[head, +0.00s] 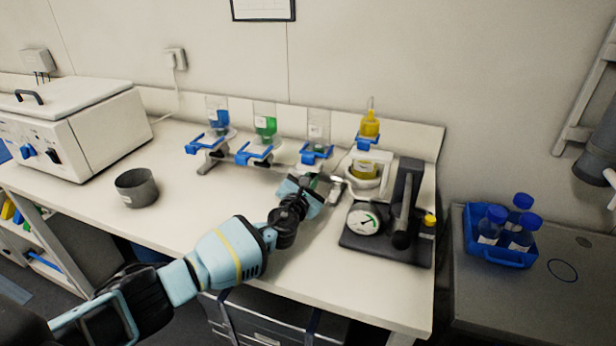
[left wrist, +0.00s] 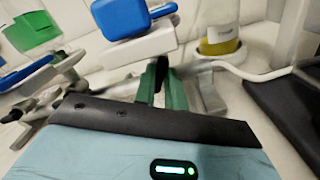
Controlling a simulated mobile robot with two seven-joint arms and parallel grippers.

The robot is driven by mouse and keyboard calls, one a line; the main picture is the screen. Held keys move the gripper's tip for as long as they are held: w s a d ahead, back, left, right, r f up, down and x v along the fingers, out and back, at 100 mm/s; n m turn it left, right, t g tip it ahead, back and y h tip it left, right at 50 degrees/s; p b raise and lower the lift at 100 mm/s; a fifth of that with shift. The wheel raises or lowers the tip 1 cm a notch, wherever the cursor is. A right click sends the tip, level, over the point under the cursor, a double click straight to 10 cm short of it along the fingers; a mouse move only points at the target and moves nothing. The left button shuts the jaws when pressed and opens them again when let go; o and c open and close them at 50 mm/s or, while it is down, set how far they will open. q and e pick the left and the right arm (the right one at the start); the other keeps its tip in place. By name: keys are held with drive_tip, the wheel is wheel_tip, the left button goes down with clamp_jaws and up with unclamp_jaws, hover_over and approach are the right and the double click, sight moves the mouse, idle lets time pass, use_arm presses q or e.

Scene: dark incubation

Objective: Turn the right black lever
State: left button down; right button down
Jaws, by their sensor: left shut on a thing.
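The filter manifold (head: 240,157) runs along the bench with three blue-clamped funnels. My left gripper (head: 327,181) is at its right end, just below the right clear funnel (head: 318,128). In the left wrist view, the green fingers of my left gripper (left wrist: 162,90) are shut on a small dark piece, the right black lever (left wrist: 162,70), under the right blue clamp (left wrist: 122,17). The lever is mostly hidden by the fingers and, in the head view, by the gripper; its exact angle cannot be told. My right gripper is not in view.
A flask with yellow liquid (head: 365,168) and a black pump with a gauge (head: 364,219) stand close to the right of my gripper. A grey bowl (head: 137,187) and a white bath (head: 75,125) are at left. The bench front between is clear.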

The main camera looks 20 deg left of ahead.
use_arm(q)
drive_tip(key=shift+r+m+p, duration=0.4)
drive_tip(key=shift+m, duration=0.6)
drive_tip(key=shift+d+f+m+p, duration=0.15)
drive_tip(key=shift+m+p, duration=0.2)
drive_tip(key=shift+m, duration=0.55)
drive_tip(key=m, duration=0.3)
drive_tip(key=shift+f+m, duration=0.25)
drive_tip(key=shift+m, duration=0.05)
drive_tip(key=m, duration=0.4)
drive_tip(key=shift+f, duration=0.2)
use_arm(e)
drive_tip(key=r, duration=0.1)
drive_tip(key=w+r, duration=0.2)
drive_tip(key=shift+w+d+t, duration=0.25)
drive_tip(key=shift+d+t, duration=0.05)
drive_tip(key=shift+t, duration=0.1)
use_arm(q)
drive_tip(key=shift+m, duration=0.3)
drive_tip(key=c, duration=1.5)
unclamp_jaws()
drive_tip(key=shift+o, duration=0.2)
drive_tip(key=shift+s, duration=0.1)
